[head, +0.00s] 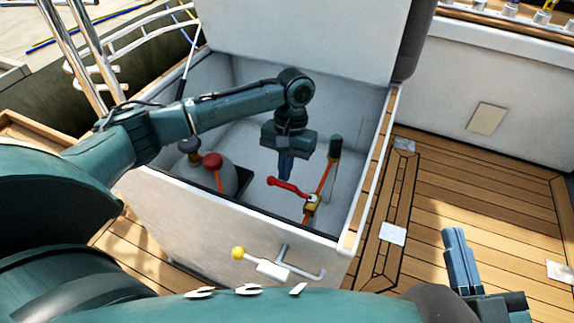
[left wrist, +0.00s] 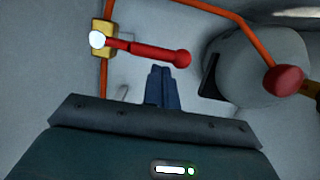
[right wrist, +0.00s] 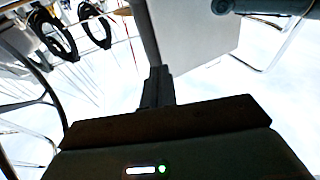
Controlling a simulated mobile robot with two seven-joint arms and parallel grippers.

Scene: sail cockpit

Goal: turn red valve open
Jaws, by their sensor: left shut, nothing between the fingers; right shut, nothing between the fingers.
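The red valve handle (head: 288,187) is a lever on a brass valve body (head: 311,205), set in an orange pipe inside the open locker. In the left wrist view the red lever (left wrist: 155,52) runs sideways across the pipe from the brass body (left wrist: 102,40), its rounded end to the right. My left gripper (head: 285,178) points down into the locker with fingers shut and empty, close to the lever's free end. In the left wrist view its fingertips (left wrist: 162,70) are just below the lever; I cannot tell if they touch. My right gripper (head: 455,232) is shut and empty, outside the locker over the deck.
A grey tank (head: 215,180) with a red knob (head: 212,160) stands left in the locker. A dark-topped orange post (head: 334,148) is to the right. The raised lid (head: 310,35) stands behind. A yellow-knobbed lever (head: 238,253) is on the front wall. Teak deck (head: 480,185) lies right.

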